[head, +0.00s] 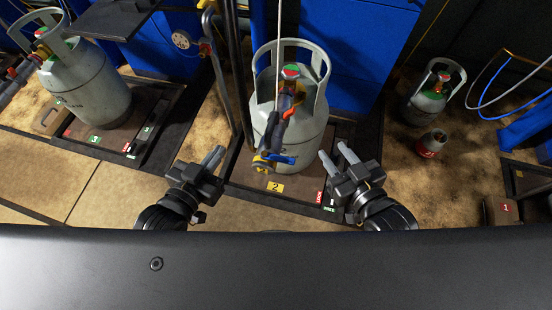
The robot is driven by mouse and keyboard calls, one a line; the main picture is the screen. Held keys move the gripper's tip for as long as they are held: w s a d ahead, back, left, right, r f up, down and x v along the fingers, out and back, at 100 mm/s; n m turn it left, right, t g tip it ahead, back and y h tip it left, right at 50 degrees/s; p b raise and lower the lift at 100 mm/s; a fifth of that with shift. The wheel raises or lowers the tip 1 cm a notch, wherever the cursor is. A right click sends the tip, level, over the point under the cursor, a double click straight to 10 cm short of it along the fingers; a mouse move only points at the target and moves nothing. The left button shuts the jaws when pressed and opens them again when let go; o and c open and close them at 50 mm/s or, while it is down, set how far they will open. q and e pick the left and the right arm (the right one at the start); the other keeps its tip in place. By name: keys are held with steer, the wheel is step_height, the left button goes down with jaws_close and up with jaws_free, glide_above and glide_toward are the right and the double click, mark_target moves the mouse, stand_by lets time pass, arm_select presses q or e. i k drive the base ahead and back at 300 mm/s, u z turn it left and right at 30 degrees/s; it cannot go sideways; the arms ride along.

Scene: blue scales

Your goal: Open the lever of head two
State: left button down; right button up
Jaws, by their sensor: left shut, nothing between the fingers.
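Filling head two (285,110) sits on the valve of a grey gas cylinder (312,130) in the middle of the head view. It has a dark body, an orange-red part, a blue lever (281,158) low at the front and a yellow tag (262,165). The cylinder stands upright on a scale with a yellow "2" label (275,188). My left gripper (201,163) is shut and empty, left of the head and apart from it. My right gripper (337,157) is open and empty, right of the head, in front of the cylinder's lower right side.
Another grey cylinder (88,90) stands on scale three at the left. A smaller cylinder (435,97) and a red-banded canister (432,144) stand on the floor at the right. A dark post (238,75) and hose rise beside cylinder two. Blue panels (350,45) stand behind.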

mark_target(278, 159)
steer(key=u, duration=1.45)
steer(key=k, duration=1)
steer(key=z, duration=1.35)
steer(key=i, duration=0.5)
steer(key=u, duration=0.1)
